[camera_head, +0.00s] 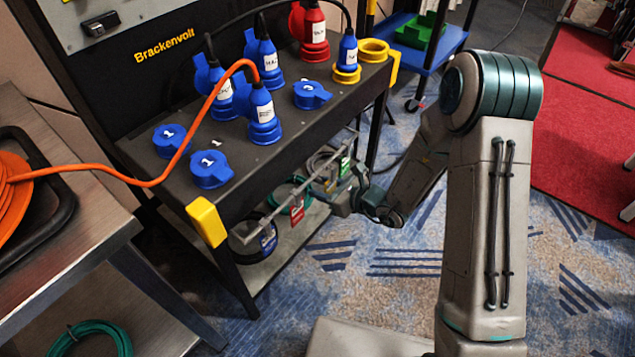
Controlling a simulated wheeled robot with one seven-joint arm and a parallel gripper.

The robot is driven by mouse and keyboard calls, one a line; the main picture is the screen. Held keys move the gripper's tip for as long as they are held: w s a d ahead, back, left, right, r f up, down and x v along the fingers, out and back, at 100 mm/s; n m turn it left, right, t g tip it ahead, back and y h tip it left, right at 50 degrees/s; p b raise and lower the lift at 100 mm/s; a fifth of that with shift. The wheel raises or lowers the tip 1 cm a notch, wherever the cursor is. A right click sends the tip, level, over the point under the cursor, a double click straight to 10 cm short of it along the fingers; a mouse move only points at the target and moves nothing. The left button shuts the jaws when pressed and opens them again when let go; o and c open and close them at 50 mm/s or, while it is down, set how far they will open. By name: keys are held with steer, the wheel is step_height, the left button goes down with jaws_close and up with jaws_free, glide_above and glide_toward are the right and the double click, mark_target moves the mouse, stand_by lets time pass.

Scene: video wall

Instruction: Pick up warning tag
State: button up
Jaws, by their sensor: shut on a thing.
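A small red tag with white marking (297,208), which looks like the warning tag, is at the open side of the black cart, in front of the lower shelf. My gripper (318,192) reaches in from the right at the level between the cart's top and its lower shelf. Its jaws are shut on the red tag's upper part, and the tag hangs below the fingertips. The fingertips are small here, so the exact contact is hard to see.
The cart top (255,160) holds several blue connectors, blue caps and a red connector (309,30). Coiled cables lie on the lower shelf (270,262). A grey rail (275,218) runs beside the tag. A metal bench (60,235) stands left.

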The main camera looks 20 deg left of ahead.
steer(key=s+d+p, duration=0.1)
steer(key=s+d, duration=0.2)
steer(key=d, duration=0.4)
steer(key=s+d+p, duration=0.2)
steer(key=s+d, duration=0.1)
steer(key=d, duration=0.4)
steer(key=shift+d, duration=0.2)
steer(key=shift+w, duration=0.1)
